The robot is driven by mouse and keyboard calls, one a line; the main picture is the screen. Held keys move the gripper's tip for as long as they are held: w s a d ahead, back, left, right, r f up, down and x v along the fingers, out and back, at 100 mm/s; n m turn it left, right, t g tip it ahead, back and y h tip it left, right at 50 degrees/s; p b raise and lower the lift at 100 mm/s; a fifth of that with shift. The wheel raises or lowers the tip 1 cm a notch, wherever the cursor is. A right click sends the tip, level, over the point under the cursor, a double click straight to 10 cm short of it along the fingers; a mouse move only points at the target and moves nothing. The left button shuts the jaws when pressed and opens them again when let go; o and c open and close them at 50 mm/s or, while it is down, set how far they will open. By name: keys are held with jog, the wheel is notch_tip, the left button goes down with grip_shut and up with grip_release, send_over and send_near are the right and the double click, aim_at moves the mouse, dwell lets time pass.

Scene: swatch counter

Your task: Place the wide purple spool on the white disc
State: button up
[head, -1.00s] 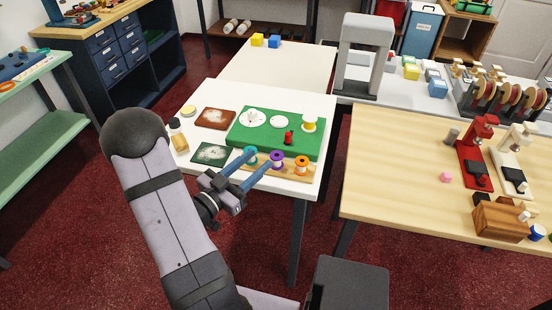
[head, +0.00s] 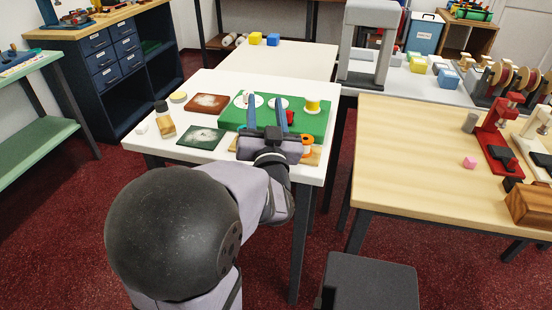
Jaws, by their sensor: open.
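A green board (head: 229,122) on the white table carries white discs. The middle disc (head: 272,103) is partly covered by a finger and shows no spool. The left disc (head: 240,102) has a small pale object on it. A yellow spool (head: 312,105) stands on the right disc. My gripper (head: 266,98) is open, its two blue fingers reaching over the board. The wide purple spool is not visible; my gripper covers that part of the wooden strip (head: 313,157). An orange spool (head: 308,145) shows just right of my gripper.
A red object (head: 290,118) stands on the board close to the right finger. Brown (head: 207,103) and dark green (head: 202,137) patterned tiles lie left of the board. A black-topped wooden item (head: 165,123) and a white cube (head: 142,128) are near the left edge.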

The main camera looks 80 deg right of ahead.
jog(key=s+a+f+n+b, duration=0.1)
jog(key=s+a+f+n+y+b, duration=0.1)
jog(key=a+f, duration=0.1)
jog(key=a+f+n+y+b, duration=0.1)
jog(key=f+b, duration=0.1)
jog(key=shift+s+a+n+t, duration=0.2)
jog(key=shift+s+n+t, duration=0.2)
jog(key=shift+s+f+g+b, duration=0.2)
jog(key=shift+s+f, duration=0.1)
jog(key=shift+f, duration=0.2)
jog(key=shift+s+f+g+b, duration=0.15)
jog(key=shift+s+f, duration=0.15)
jog(key=shift+f, duration=0.2)
jog(key=shift+s+f+m+y, duration=0.15)
jog(key=shift+m+y, duration=0.15)
jog(key=shift+p+x, duration=1.4)
jog(key=shift+x, duration=0.05)
jog(key=shift+d+r+p, duration=0.15)
jog(key=shift+r+p, duration=0.15)
jog(key=shift+p, duration=0.35)
jog(key=p, duration=0.1)
jog(key=d+p, duration=0.1)
jog(key=p, duration=0.1)
jog(key=shift+w+d, duration=0.1)
jog(key=shift+w, duration=0.25)
jog(key=shift+d+f+p, duration=0.1)
jog(key=shift+p, duration=0.4)
jog(key=shift+w+d+f+p, duration=0.1)
jog(key=shift+d+f+p, duration=0.1)
jog(key=shift+p, duration=0.25)
